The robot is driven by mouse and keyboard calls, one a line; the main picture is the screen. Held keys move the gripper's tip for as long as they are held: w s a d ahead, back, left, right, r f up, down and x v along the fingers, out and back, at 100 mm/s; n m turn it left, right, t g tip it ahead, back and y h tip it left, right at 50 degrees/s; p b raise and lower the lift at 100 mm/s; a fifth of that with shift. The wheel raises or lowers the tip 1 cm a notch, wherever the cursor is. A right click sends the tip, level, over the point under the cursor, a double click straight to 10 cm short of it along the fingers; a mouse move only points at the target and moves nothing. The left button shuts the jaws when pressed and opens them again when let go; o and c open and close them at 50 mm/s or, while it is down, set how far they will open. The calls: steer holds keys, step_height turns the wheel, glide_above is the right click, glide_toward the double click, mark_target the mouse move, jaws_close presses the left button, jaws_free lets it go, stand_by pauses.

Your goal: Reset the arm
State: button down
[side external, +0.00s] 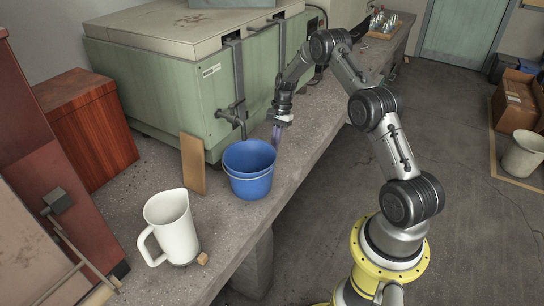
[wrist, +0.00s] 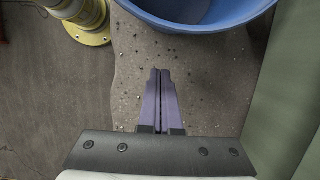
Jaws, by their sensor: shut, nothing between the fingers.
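My gripper (side external: 277,135) hangs from the arm just behind and to the right of the blue bucket in the side external view. In the wrist view, its two purple fingers (wrist: 160,76) are pressed together with nothing between them, above the bare concrete bench. The blue bucket (side external: 249,184) stands upright on the bench (side external: 226,222). Its rim also shows at the top of the wrist view (wrist: 200,26), ahead of the fingertips and apart from them. The arm is bent out over the floor side of the bench.
A white pitcher (side external: 172,228) stands at the front of the bench, with a small wooden block (side external: 202,259) beside it. A thin brown board (side external: 192,164) leans against the green machine (side external: 165,95). A reddish wooden box (side external: 93,135) stands at left.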

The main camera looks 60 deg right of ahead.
steer(key=s+a+r+n+h, duration=0.1)
steer(key=a+r+n, duration=0.15)
steer(key=r, duration=0.65)
steer(key=a+r+n+h, duration=0.15)
steer(key=a+r, duration=0.25)
steer(key=r, duration=0.6)
steer(key=s+a+r+n+t, duration=0.2)
steer(key=s+a+r+n, duration=0.3)
steer(key=s+a+r, duration=0.3)
steer(key=s+a+r+n+t, duration=0.1)
steer(key=s+a+n, duration=0.3)
steer(key=s, duration=0.5)
steer(key=s+a+r+n+t, duration=0.1)
steer(key=s+a+n, duration=0.4)
steer(key=s, duration=0.5)
steer(key=shift+a+r+t+h, duration=0.25)
steer(key=shift+a+t+h, duration=0.2)
steer(key=shift+a+t, duration=0.5)
steer(key=shift+a, duration=0.15)
